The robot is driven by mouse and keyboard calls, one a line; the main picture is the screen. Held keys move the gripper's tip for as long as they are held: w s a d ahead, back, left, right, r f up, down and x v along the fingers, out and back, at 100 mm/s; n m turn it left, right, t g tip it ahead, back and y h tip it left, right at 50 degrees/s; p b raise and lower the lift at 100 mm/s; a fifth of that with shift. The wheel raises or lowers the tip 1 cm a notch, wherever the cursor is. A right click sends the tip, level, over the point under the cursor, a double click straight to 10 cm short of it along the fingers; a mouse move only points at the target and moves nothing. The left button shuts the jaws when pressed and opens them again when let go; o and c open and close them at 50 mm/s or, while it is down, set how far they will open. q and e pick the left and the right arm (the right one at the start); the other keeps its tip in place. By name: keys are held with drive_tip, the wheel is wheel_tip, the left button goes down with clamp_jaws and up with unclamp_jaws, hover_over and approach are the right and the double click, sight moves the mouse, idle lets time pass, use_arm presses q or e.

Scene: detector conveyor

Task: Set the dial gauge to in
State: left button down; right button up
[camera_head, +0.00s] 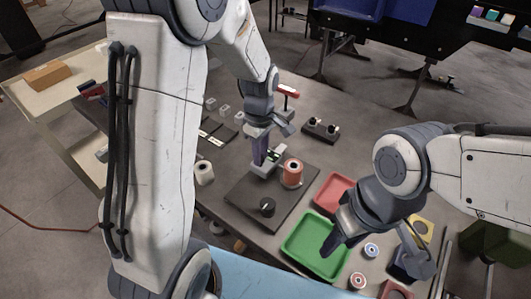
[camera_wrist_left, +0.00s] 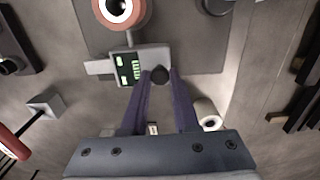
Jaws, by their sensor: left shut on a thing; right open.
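The dial gauge appears to be the small light-grey device with green displays (camera_head: 270,170) on a dark board (camera_head: 243,194). In the left wrist view the device (camera_wrist_left: 100,67) has a round black knob (camera_wrist_left: 160,75) at its right end. My left gripper (camera_head: 260,160) points down at the device. In the wrist view its purple fingers (camera_wrist_left: 160,82) are closed around the black knob, one on each side. The setting on the displays is too small to read. My right gripper (camera_head: 332,243) is open and empty above the green tray.
An orange-red spool (camera_head: 292,174) stands close beside the device, and a separate black knob (camera_head: 267,207) sits nearer on the board. A white roll (camera_head: 204,172) lies to the left. The green tray (camera_head: 300,262) and a red tray (camera_head: 330,187) lie to the right.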

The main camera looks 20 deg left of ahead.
use_arm(q)
drive_tip(key=c, duration=0.7)
unclamp_jaws()
wheel_tip(320, 180, up, 10)
drive_tip(key=shift+r+b, duration=0.25)
drive_tip(key=shift+b, duration=0.25)
